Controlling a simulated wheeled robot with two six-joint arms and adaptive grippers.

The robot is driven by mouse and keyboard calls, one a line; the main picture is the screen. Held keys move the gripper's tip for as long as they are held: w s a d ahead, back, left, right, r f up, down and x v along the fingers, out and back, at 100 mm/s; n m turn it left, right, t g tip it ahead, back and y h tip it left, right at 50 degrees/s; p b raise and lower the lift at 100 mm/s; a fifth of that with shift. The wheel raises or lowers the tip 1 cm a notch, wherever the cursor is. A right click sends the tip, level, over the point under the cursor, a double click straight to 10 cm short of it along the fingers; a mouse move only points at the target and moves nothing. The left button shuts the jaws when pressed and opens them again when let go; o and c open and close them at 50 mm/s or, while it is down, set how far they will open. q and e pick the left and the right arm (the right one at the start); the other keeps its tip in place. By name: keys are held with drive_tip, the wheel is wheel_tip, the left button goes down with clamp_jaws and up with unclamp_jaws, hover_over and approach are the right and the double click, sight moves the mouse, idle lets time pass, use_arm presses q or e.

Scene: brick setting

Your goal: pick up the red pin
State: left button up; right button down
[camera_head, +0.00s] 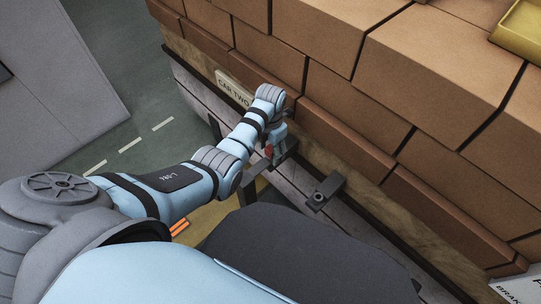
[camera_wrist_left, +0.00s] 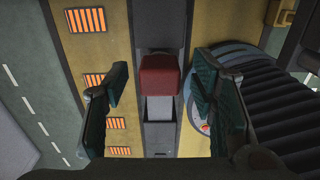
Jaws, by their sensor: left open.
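The red pin (camera_wrist_left: 161,76) shows in the left wrist view as a red block on a dark grey bracket, between the two fingers of my left gripper (camera_wrist_left: 163,98). The fingers are apart, with a gap on each side of the pin, and do not touch it. In the head view, my left gripper (camera_head: 277,145) is beside the brick stack's base, and a small bit of the red pin (camera_head: 269,151) shows next to it. Most of the pin is hidden there by the gripper. My right gripper is in neither view.
A large stack of bricks (camera_head: 430,65) rises behind the gripper, above a wooden edge with a "CAR TWO" sign (camera_head: 234,88). A second dark bracket (camera_head: 326,191) juts out to the right. A yellow tray (camera_head: 520,32) lies on top of the bricks. Open road lies at left.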

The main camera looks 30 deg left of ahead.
use_arm(q)
drive_tip(key=shift+f, duration=0.25)
clamp_jaws()
